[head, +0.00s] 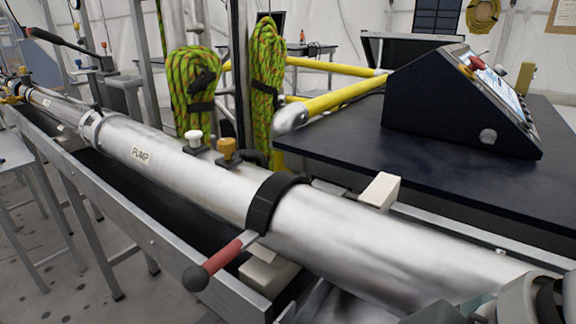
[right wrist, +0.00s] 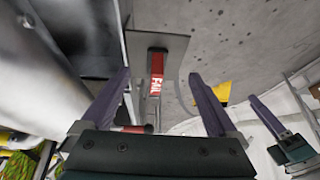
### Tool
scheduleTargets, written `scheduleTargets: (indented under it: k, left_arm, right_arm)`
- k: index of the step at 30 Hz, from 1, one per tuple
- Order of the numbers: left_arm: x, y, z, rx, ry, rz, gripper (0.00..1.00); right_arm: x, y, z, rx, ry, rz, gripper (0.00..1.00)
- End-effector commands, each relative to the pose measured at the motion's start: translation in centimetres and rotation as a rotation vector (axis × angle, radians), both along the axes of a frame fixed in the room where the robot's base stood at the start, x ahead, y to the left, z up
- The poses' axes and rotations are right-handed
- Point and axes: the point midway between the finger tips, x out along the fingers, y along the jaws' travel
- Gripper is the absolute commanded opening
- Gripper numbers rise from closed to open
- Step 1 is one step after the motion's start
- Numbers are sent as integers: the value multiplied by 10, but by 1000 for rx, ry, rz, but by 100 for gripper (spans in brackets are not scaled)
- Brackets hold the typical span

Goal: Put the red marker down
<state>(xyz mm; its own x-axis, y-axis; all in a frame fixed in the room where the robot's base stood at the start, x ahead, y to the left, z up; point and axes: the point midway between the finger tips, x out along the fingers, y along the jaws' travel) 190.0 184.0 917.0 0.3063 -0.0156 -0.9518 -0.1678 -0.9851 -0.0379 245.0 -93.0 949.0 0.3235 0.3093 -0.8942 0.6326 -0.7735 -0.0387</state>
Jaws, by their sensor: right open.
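A red marker (right wrist: 156,85) with white lettering shows in the right wrist view, in front of a grey plate (right wrist: 172,45). My right gripper (right wrist: 160,76) is open, with one purple finger on each side of the marker in the picture. I cannot tell whether the marker touches the plate. Another purple finger with a dark green body, apparently my left gripper (right wrist: 268,118), shows at the right of that view; its jaw state is unclear. I cannot make out the marker in the head view.
A long metal tube labelled PUMP (head: 150,160) crosses the head view on a metal trough. A black clamp (head: 270,200) on it has a red-handled lever (head: 222,257). A dark table (head: 350,150) with a control console (head: 440,100) stands at right. Green ropes (head: 193,85) hang behind.

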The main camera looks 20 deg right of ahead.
Motion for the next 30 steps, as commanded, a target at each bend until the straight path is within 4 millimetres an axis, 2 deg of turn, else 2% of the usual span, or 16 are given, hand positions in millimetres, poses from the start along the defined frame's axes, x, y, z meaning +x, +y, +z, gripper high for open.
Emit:
scheduleTargets:
  k: [1,3,6,9,12,20,23,26,30]
  left_arm:
    - [0,0,0,1,0,-1,46]
    - [0,0,0,1,0,-1,46]
    - [0,0,0,1,0,-1,46]
    - [0,0,0,1,0,-1,46]
    - [0,0,0,1,0,-1,46]
    - [0,-1,1,-3,0,2,46]
    - [0,-2,11,-7,0,4,46]
    - [0,-2,32,-9,1,6,46]
    - [0,-2,81,-9,1,6,46]
  right_arm:
    - [-13,-18,-11,-13,39,-129,94]
    - [-26,-43,-20,-45,67,-275,94]
    - [-42,-69,-27,-88,94,-418,94]
    - [-52,-85,-31,-119,107,-496,94]
    - [-56,-91,-32,-131,110,-524,94]
    - [-55,-90,-30,-131,110,-522,94]
    - [-55,-90,-21,-131,110,-520,94]
    - [-55,-90,0,-131,110,-519,94]
    - [-55,-90,49,-131,111,-519,94]
